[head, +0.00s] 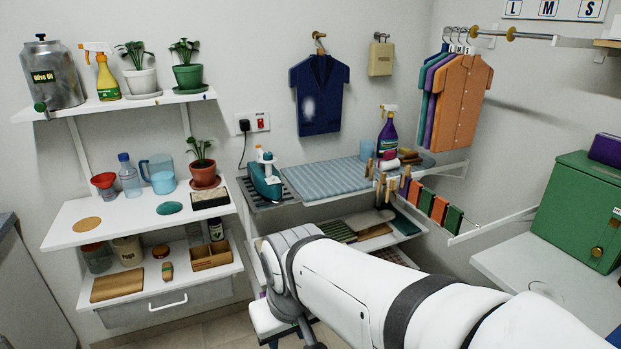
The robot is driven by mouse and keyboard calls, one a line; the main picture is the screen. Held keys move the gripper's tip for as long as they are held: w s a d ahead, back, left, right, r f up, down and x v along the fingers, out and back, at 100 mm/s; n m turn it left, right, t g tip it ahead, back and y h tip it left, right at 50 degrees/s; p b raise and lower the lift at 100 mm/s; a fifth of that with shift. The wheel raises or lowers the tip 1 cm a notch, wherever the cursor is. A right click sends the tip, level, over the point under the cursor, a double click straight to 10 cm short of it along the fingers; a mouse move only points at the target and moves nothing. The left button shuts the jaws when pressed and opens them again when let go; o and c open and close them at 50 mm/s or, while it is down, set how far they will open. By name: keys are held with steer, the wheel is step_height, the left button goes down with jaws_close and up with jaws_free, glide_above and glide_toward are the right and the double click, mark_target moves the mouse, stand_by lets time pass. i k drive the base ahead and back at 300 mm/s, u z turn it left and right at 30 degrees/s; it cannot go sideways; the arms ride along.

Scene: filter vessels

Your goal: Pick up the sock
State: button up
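I cannot make out a sock for sure in the head view. Several small coloured cloths (440,209) hang with wooden pegs on a rail at the right of the ironing shelf, but their shape is too small to tell. My white arm reaches in from the lower right and hides part of the lower shelves and floor. Its far end bends down toward the bottom edge, and the fingers of my gripper do not show.
A blue striped ironing pad (330,179) lies on the wall shelf with a teal iron (266,183) at its left. White shelves (120,218) with jars and plants stand left. A green box (580,212) sits on the right counter (500,262).

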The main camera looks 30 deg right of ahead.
mark_target(427, 201)
steer(key=z, duration=0.3)
steer(key=i, duration=1.4)
steer(key=z, duration=1.15)
steer(key=i, duration=0.7)
steer(key=z, duration=0.4)
steer(key=k, duration=0.8)
steer(key=z, duration=0.15)
steer(key=i, duration=0.8)
